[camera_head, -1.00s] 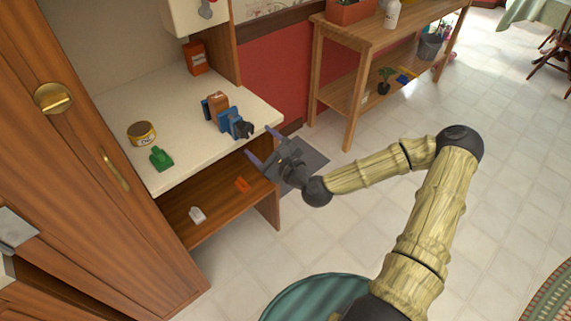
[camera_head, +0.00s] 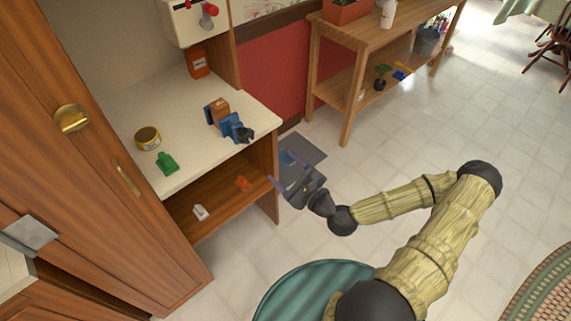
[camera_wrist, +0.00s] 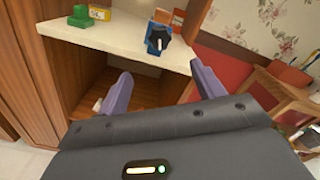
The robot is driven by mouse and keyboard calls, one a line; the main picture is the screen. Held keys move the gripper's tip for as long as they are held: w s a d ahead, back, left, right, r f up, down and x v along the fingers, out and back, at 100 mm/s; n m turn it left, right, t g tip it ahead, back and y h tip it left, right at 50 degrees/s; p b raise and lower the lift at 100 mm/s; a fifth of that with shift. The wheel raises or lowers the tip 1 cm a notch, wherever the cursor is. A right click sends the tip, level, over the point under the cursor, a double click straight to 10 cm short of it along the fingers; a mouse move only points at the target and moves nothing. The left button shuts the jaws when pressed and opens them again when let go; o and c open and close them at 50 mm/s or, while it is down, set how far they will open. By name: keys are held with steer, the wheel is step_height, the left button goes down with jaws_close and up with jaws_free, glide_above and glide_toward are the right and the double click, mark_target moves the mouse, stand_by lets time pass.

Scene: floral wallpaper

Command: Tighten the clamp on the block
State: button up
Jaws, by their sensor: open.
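The clamp (camera_head: 232,127) is blue with a black knob on its front end and sits on the cream counter near its right edge. A brown block (camera_head: 217,108) is beside the clamp's blue jaws; I cannot tell whether they touch it. In the wrist view the clamp (camera_wrist: 157,37) stands at the counter edge with its black knob facing me. My gripper (camera_head: 279,183) is open and empty, in front of and below the counter's right end, apart from the clamp. Its two purple fingers (camera_wrist: 165,88) show spread in the wrist view, below the clamp.
The lower shelf holds a white item (camera_head: 200,212) and an orange item (camera_head: 243,182). A wooden table (camera_head: 345,80) stands behind; open tiled floor lies to the right.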

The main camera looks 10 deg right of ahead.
steer(key=shift+f, duration=0.1)
stand_by(0.3)
steer(key=s+d+f+n+g+h, duration=0.2)
steer(key=s+f+n+g+h, duration=0.2)
steer(key=s+f+n+g, duration=0.65)
steer(key=s+d+r+n+g+h, duration=0.1)
steer(key=d+r+n+h, duration=0.1)
steer(key=r+n, duration=0.4)
steer(key=d+r+n+g+h, duration=0.1)
steer(key=d+r+n+h, duration=0.2)
steer(key=r, duration=1.2)
steer(key=n+h, duration=0.1)
steer(key=n, duration=0.2)
steer(key=shift+s+d, duration=0.35)
steer(key=shift+n, duration=0.25)
